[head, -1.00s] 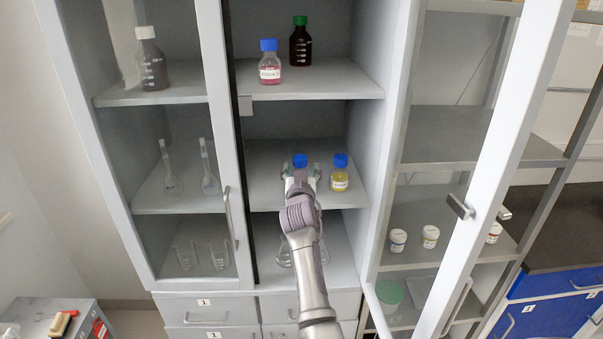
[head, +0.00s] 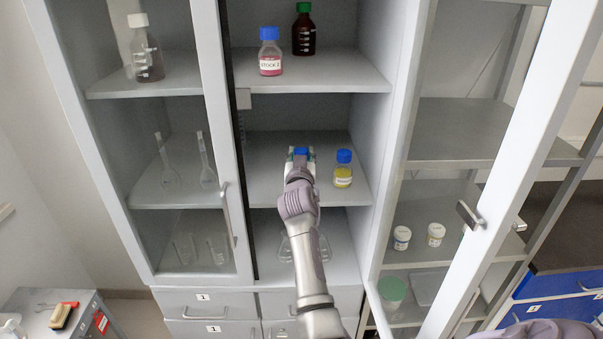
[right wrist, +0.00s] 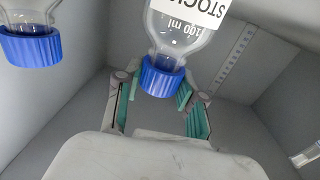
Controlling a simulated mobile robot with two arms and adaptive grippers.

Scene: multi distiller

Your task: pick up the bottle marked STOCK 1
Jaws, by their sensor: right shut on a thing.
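A clear bottle with a blue cap (head: 300,152) stands on the middle shelf, mostly hidden by my right gripper (head: 300,160) in the head view. In the right wrist view the same bottle (right wrist: 180,40) shows 100 ml markings and a white label reading "STOC", cut off at the frame edge, so its number is hidden. My right gripper (right wrist: 160,92) is shut on this bottle around its neck and cap, one finger each side. I cannot tell whether the bottle is touching the shelf. My left gripper is not in view.
A yellow bottle (head: 343,175) with a blue cap stands close on the right. The upper shelf holds a pink STOCK bottle (head: 270,62) and a dark green-capped bottle (head: 304,38). Cabinet side walls and an open door (head: 495,150) on the right bound the space.

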